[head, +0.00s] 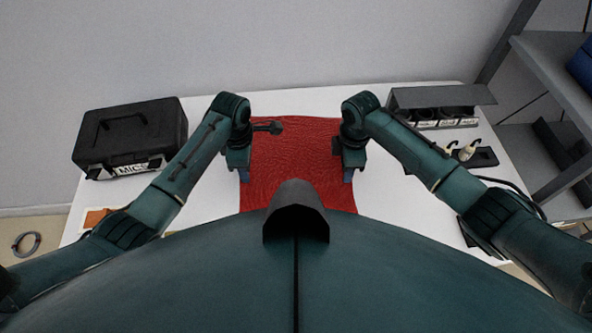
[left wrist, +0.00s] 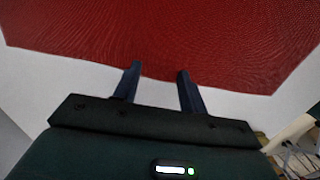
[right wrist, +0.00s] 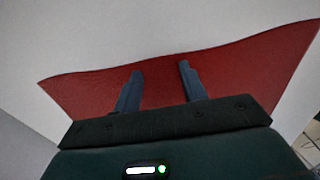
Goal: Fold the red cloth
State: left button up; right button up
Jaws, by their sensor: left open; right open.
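The red cloth (head: 290,160) lies spread out on the white table between my arms; its near part is hidden behind my own body. My left gripper (head: 243,174) is open at the cloth's left edge. In the left wrist view, the open fingertips (left wrist: 159,70) reach just over an edge of the cloth (left wrist: 170,35). My right gripper (head: 348,174) is open at the cloth's right edge. In the right wrist view, its fingers (right wrist: 160,69) are apart over the cloth (right wrist: 225,75), with nothing seen between them. I cannot tell whether the fingers touch the cloth.
A black case (head: 130,133) labelled MICS stands on the table (head: 200,195) at left. An open dark box (head: 440,100) and a black tray (head: 480,158) with small white items are at right. A grey shelf (head: 550,70) stands beyond the right side.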

pick_arm(q)
jog(key=shift+f, duration=0.15)
pick_arm(e)
jog(key=shift+f, duration=0.15)
pick_arm(q)
grip_shut()
pick_arm(e)
jog(key=shift+s, duration=0.1)
grip_shut()
dwell(0.6)
